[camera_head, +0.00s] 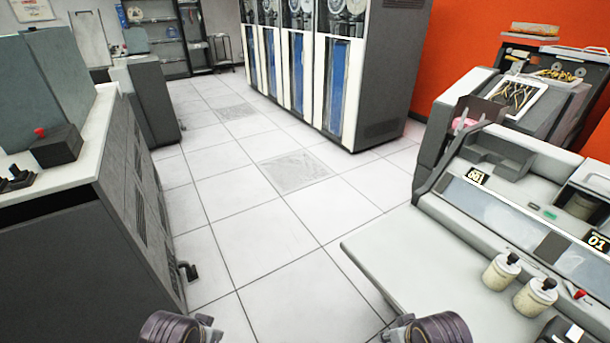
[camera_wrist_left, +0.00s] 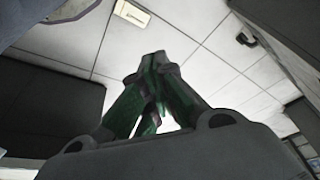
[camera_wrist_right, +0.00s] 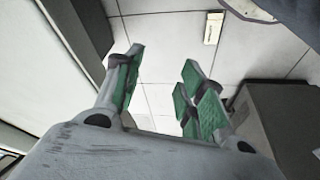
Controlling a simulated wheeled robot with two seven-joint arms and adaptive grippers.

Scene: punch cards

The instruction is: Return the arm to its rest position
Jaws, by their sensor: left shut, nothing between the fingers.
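My left gripper (camera_wrist_left: 154,65) fills the middle of the left wrist view. Its green-padded fingers are together and nothing shows between them. My right gripper (camera_wrist_right: 162,72) is in the right wrist view with its green-padded fingers spread apart and empty, above pale floor tiles. In the head view only parts of my two arms show, at the bottom edge left and right of centre. Neither gripper's fingers can be seen there. Neither gripper touches anything in the wrist views.
A card machine (camera_head: 505,235) with a pale worktop (camera_head: 390,262) and two capped jars stands at the right. A grey cabinet (camera_head: 85,240) stands at the left. Tall tape cabinets (camera_head: 325,75) stand at the back. Tiled floor (camera_head: 255,230) lies clear between them.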

